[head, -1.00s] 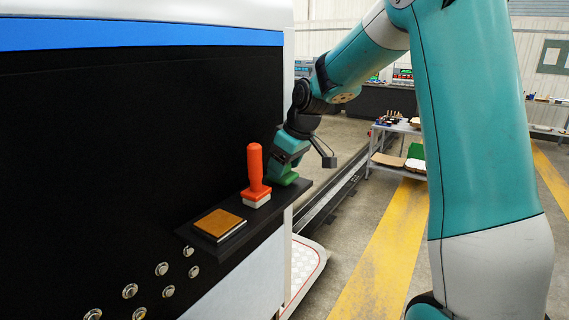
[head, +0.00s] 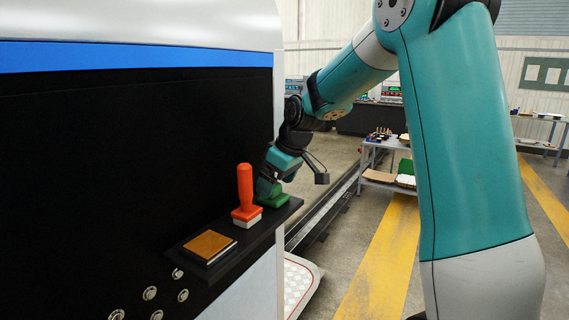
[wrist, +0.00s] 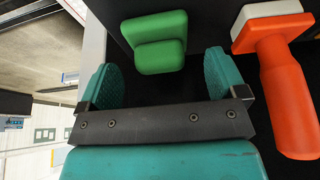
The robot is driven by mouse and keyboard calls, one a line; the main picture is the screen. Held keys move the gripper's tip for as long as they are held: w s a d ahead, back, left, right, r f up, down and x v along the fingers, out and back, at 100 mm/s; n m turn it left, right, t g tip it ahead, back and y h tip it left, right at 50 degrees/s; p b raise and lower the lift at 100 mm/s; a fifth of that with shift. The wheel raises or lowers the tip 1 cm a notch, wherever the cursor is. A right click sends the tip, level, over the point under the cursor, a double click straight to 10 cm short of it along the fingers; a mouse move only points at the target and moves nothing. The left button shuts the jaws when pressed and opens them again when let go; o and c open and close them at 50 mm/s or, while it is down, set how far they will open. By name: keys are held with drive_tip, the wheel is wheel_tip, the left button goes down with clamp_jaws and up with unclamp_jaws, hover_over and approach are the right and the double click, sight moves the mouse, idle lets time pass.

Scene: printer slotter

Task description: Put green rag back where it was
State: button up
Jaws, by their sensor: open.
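The green rag (head: 277,198) lies on the far right end of the dark shelf (head: 225,268) on the machine's side. In the wrist view the rag (wrist: 155,44) is a green folded block just beyond and between my fingers. My gripper (head: 271,187) is at the rag, partly covering it in the head view. In the wrist view my gripper (wrist: 157,73) is open, its teal fingers on either side with dark gaps between them and the rag. The wrist view does not clearly show how the rag meets the shelf.
An orange-handled tool with a white base (head: 245,194) stands upright beside the rag, close to one finger in the wrist view (wrist: 284,85). A flat brown-topped block (head: 209,246) lies at the shelf's near end. The black machine wall (head: 120,150) is behind.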

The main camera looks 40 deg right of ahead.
drive_tip(key=b+v, duration=0.1)
drive_tip(key=v, duration=0.9)
drive_tip(key=shift+r+b, duration=0.3)
drive_tip(key=shift+r, duration=0.05)
